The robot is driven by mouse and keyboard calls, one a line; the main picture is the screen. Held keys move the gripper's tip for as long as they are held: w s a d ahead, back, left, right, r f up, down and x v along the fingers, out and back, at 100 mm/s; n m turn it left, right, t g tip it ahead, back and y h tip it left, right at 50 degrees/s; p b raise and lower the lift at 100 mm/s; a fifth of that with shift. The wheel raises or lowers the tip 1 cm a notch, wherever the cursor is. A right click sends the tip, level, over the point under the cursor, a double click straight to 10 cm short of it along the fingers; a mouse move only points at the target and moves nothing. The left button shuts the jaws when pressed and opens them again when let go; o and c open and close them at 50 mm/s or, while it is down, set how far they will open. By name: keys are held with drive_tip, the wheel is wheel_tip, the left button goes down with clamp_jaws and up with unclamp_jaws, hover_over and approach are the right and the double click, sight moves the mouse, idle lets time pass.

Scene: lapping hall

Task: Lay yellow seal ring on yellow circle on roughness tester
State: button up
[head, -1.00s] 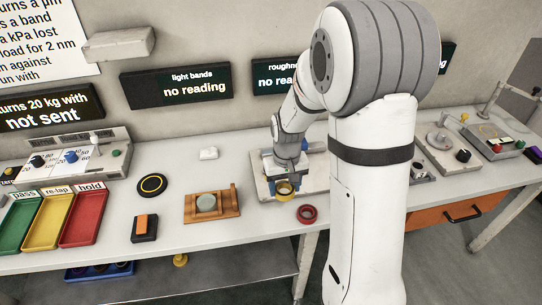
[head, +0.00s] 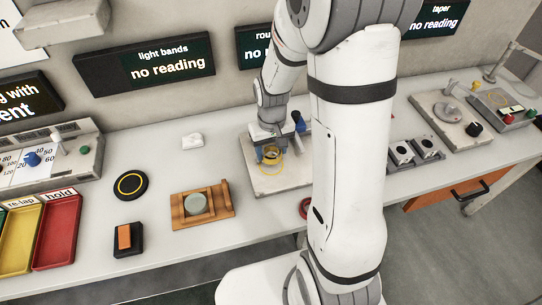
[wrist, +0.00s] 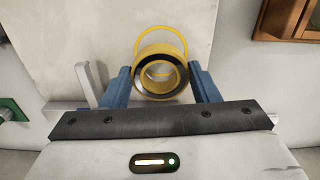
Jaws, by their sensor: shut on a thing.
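The yellow seal ring (wrist: 160,71), with a dark inner band, is between the blue fingers of my gripper (wrist: 160,84), which is shut on it. The ring also shows in the head view (head: 271,152), small and partly hidden by the gripper (head: 270,157). The roughness tester (head: 257,182) is a pale flat plate under the gripper. Its yellow circle (wrist: 160,14) shows as a thin outline just beyond the ring in the wrist view; the ring covers its near part. I cannot tell whether the ring touches the plate.
A blue-topped post (head: 299,121) stands at the tester's back. A red ring (head: 304,208) lies in front of the tester, partly hidden by my arm. A wooden fixture (head: 221,212) with a grey disc is to the left. A two-socket block (head: 416,154) is to the right.

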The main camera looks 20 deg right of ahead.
sight(272, 158)
drive_tip(key=shift+s+f, duration=0.1)
drive_tip(key=shift+f, duration=1.75)
drive_tip(key=shift+f, duration=0.25)
drive_tip(key=o, duration=1.1)
drive_tip(key=shift+r, duration=0.1)
